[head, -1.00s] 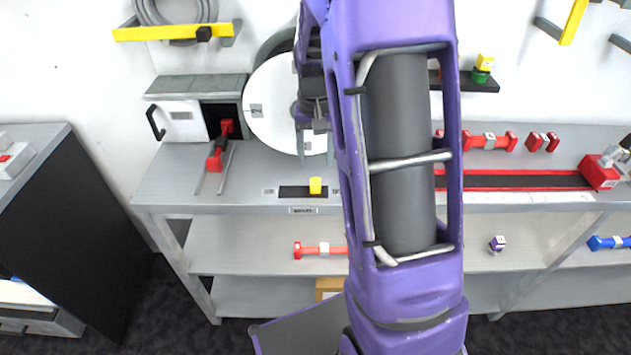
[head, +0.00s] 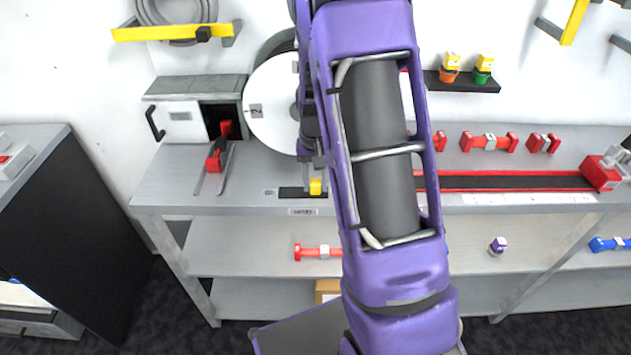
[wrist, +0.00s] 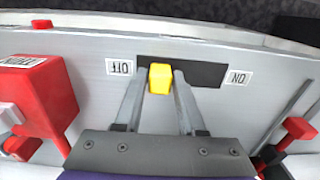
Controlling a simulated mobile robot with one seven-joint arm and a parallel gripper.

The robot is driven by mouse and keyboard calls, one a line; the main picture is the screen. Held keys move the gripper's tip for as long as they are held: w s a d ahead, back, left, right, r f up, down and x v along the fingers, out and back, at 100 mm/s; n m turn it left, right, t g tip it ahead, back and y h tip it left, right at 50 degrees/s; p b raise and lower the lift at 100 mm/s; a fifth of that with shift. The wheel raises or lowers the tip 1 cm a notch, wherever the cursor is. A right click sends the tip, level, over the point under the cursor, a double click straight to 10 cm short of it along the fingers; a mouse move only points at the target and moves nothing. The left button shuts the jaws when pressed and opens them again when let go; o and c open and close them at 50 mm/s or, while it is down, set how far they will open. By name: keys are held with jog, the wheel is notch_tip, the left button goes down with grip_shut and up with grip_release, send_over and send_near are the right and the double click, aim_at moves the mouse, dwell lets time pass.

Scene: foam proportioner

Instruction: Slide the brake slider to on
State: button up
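The brake slider's yellow knob (head: 316,187) stands in a dark slot (head: 291,192) at the front of the grey bench. It also shows in the wrist view (wrist: 160,79), near the slot's end beside the OFF label (wrist: 121,67). The ON label (wrist: 238,77) is past the other end, on the right there and on the left in the head view. My gripper (wrist: 157,73) is open, with one finger on each side of the knob and small gaps visible. In the head view my arm partly hides the gripper and the OFF label.
A white disc (head: 270,110) stands behind the slot. A red-handled lever (head: 216,158) on rails is to its left, and a red-edged track (head: 510,181) to its right. In the wrist view a red block (wrist: 40,95) stands left of the fingers.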

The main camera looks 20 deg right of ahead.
grip_shut()
dwell(1.1)
